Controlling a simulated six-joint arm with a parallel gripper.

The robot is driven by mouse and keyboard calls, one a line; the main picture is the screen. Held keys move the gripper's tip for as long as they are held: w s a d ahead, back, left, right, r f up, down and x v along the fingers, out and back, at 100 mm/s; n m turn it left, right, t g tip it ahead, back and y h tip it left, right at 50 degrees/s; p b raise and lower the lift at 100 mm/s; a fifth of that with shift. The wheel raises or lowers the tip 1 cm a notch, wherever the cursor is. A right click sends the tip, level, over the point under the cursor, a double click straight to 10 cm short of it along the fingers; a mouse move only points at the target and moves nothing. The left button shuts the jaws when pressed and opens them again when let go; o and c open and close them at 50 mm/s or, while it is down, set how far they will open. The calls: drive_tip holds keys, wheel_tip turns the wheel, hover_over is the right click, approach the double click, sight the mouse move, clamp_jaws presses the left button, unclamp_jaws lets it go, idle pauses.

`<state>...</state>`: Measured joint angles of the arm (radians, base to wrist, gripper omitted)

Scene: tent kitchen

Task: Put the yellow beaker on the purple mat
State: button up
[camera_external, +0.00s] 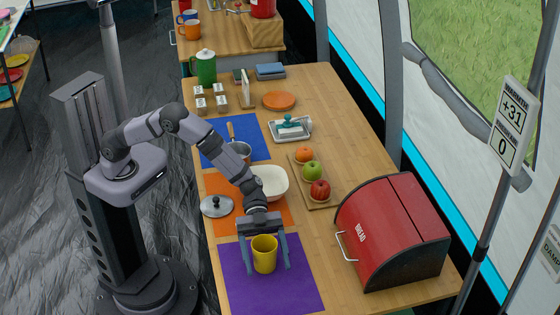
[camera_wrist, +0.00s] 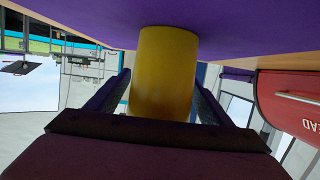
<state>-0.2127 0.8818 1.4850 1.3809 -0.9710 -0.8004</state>
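The yellow beaker (camera_external: 265,256) stands upright on the purple mat (camera_external: 298,294) at the near end of the table. My gripper (camera_external: 257,266) is low over the mat. Its two fingers are spread wide, one on each side of the beaker, with gaps between them and its wall. In the wrist view, the beaker (camera_wrist: 163,72) is between the open fingers, and its base meets the purple mat (camera_wrist: 100,22). Nothing is held.
A red bread bin (camera_external: 395,232) stands right of the mat. An orange mat (camera_external: 280,215) with a white bowl (camera_external: 271,181) and a lid (camera_external: 216,207) lies behind. A fruit board (camera_external: 322,200) is farther right. The table between mat and bin is bare.

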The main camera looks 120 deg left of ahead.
sight(262, 237)
drive_tip(key=shift+r, duration=0.1)
drive_tip(key=shift+s+a+r, duration=0.1)
drive_tip(key=v, duration=0.4)
drive_tip(key=shift+s+a+r, duration=0.2)
drive_tip(key=shift+a, duration=0.1)
wheel_tip(262, 237, up, 7)
drive_tip(key=p, duration=0.1)
drive_tip(key=shift+d, duration=0.1)
